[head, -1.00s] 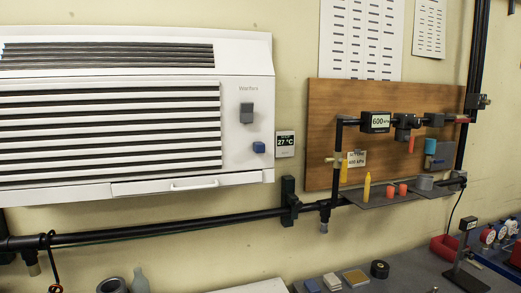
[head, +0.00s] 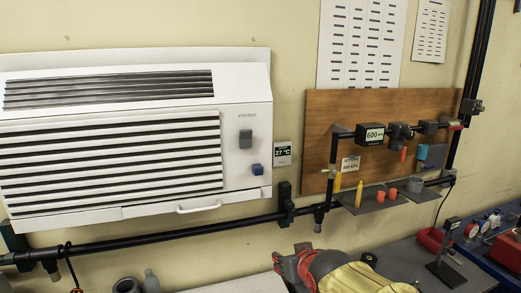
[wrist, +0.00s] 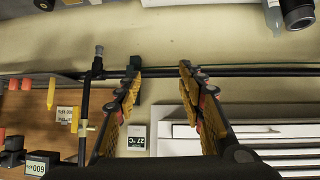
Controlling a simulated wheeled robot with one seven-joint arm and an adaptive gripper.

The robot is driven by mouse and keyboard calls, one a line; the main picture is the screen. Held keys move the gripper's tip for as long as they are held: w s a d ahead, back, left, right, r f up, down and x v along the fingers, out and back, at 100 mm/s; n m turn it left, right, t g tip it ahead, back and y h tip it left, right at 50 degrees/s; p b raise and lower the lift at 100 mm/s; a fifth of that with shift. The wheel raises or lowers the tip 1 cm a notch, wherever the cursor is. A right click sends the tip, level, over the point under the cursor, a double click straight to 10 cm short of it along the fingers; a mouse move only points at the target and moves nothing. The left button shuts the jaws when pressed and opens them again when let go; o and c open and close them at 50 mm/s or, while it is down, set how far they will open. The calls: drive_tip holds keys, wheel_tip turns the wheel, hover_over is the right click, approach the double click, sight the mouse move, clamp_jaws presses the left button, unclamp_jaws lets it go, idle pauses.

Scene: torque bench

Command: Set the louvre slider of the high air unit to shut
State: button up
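The white high air unit (head: 235,190) hangs on the wall at the left in the head view, with its slats showing. On its right panel are a grey control block (head: 245,139) and, below it, a blue knob (head: 257,169); I cannot tell which is the louvre slider or read its markings. In the upside-down wrist view, part of the unit (wrist: 265,130) shows at the right, and neither control is clearly visible. My gripper (wrist: 159,80) is open and empty, its two fingers apart. My red and yellow arm parts show at the bottom of the head view, below the unit and apart from it.
A black pipe (head: 170,233) runs along the wall below the unit. A temperature display (head: 283,153) is right of it. A wooden board (head: 318,125) with fittings and a small shelf (head: 375,201) is further right. A grey bench (head: 405,258) lies below.

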drive_tip(key=w+a+r+t+y, duration=0.2)
drive_tip(key=w+a+r+t, duration=0.15)
drive_tip(key=w+r, duration=0.45)
drive_tip(key=t+y, duration=0.1)
drive_tip(key=t, duration=0.3)
approach(259, 169)
drive_tip(key=shift+n, duration=0.3)
drive_tip(key=shift+p+x, duration=0.85)
drive_tip(key=shift+x, duration=3.45)
drive_tip(key=shift+c, duration=0.9)
drive_tip(key=c, duration=0.7)
clamp_jaws()
